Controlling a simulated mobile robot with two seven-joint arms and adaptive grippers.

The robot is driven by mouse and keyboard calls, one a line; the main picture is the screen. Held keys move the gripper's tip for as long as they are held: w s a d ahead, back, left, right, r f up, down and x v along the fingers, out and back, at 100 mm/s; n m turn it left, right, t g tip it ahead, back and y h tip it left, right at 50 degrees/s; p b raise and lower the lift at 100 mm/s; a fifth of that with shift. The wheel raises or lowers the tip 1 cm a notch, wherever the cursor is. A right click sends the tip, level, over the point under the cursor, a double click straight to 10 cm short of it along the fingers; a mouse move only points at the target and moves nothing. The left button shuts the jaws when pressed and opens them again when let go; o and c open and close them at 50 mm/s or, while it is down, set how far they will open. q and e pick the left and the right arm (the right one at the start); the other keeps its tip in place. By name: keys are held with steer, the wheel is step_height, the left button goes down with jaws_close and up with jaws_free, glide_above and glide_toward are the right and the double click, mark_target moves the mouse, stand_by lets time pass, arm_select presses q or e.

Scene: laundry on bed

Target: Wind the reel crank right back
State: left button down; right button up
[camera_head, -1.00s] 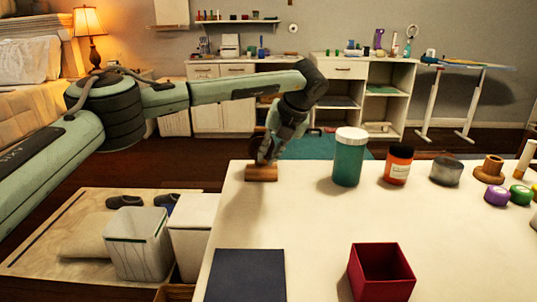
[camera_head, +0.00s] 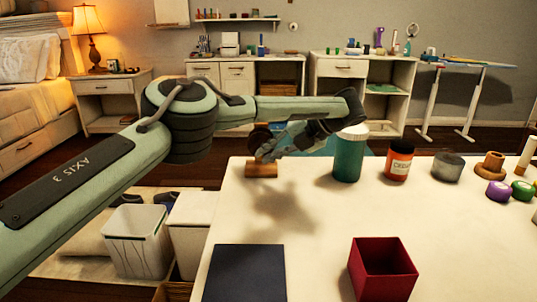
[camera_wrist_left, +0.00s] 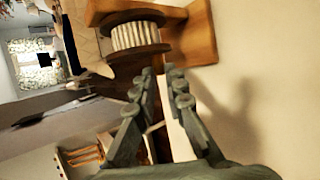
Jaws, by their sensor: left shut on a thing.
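The wooden reel stands at the far left corner of the white table; its base (camera_head: 261,171) shows beneath my gripper. In the left wrist view its wooden frame (camera_wrist_left: 200,32) and a spool wound with pale cord (camera_wrist_left: 136,35) show close up. My left gripper (camera_head: 264,154) reaches it from behind, its wrist lying almost level. In the left wrist view the gripper's fingers (camera_wrist_left: 162,84) are close together beside the spool, shut on the crank, which they mostly hide. My right gripper is in neither view.
A green jar (camera_head: 350,155) with a white lid stands just right of the reel, close to my left wrist. An orange-labelled jar (camera_head: 398,162) and several small items stand farther right. A red open box (camera_head: 382,272) and a dark blue mat (camera_head: 244,272) lie nearer.

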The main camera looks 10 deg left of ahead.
arm_select(q)
steer(key=shift+f+y+b, duration=0.15)
steer(key=shift+y+b, duration=0.2)
steer(key=shift+y, duration=0.35)
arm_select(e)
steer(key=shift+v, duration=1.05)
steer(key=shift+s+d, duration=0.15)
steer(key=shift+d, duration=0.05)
arm_select(q)
steer(key=shift+a, duration=0.1)
steer(key=c, duration=1.6)
jaws_free()
steer(key=shift+o, duration=0.2)
steer(key=v, duration=0.7)
steer(key=shift+d, duration=0.25)
